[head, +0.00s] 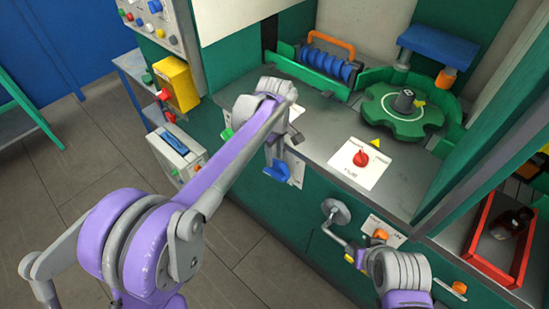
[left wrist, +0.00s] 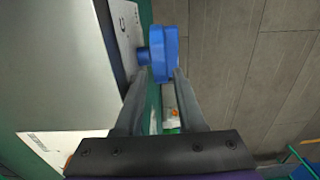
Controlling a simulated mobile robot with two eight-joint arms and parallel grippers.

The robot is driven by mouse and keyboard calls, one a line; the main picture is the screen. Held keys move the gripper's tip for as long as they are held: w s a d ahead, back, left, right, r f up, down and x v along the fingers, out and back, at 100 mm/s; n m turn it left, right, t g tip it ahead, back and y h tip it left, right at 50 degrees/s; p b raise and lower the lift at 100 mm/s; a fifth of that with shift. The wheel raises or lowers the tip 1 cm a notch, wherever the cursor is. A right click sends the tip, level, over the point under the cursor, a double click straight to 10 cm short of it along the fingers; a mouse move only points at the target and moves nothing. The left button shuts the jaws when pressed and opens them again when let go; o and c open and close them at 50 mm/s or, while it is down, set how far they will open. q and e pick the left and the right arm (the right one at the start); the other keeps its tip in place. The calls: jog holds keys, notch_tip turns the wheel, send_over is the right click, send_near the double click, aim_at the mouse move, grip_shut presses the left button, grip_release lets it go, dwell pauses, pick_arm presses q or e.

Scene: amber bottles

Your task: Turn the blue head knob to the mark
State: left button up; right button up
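The blue head knob (head: 277,173) sticks out from the green front panel below the counter edge. It also shows in the left wrist view (left wrist: 164,54), beside a white plate with dark markings that I cannot read. My left gripper (head: 280,154) points down at the knob. In the left wrist view its two fingers (left wrist: 161,78) are apart, with their tips at the knob's near end; I cannot tell whether they touch it. My right gripper (head: 362,258) is low on the right by the front panel, and its fingers are not clear.
A metal crank (head: 336,212) sticks out near my right gripper. On the counter are a red knob on a white plate (head: 360,159) and a green star wheel (head: 403,108). A red tray (head: 478,262) holding a dark bottle (head: 511,223) is at right.

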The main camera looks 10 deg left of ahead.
aim_at(281, 164)
pick_arm(q)
jog(key=shift+f, duration=0.75)
grip_shut()
jog(key=shift+d, duration=0.1)
jog(key=t+y, duration=0.1)
jog(key=s+d+t+y, duration=0.1)
jog(key=shift+d+y+b, duration=0.1)
jog(key=shift+y+b, duration=0.3)
jog(key=shift+s+d+t+y+b, duration=0.2)
jog(key=shift+d+t+y+b, duration=0.15)
jog(key=shift+t+y, duration=0.3)
jog(key=shift+s+d+t+y+b, duration=0.25)
jog(key=shift+t+y, duration=0.2)
jog(key=shift+y, duration=0.3)
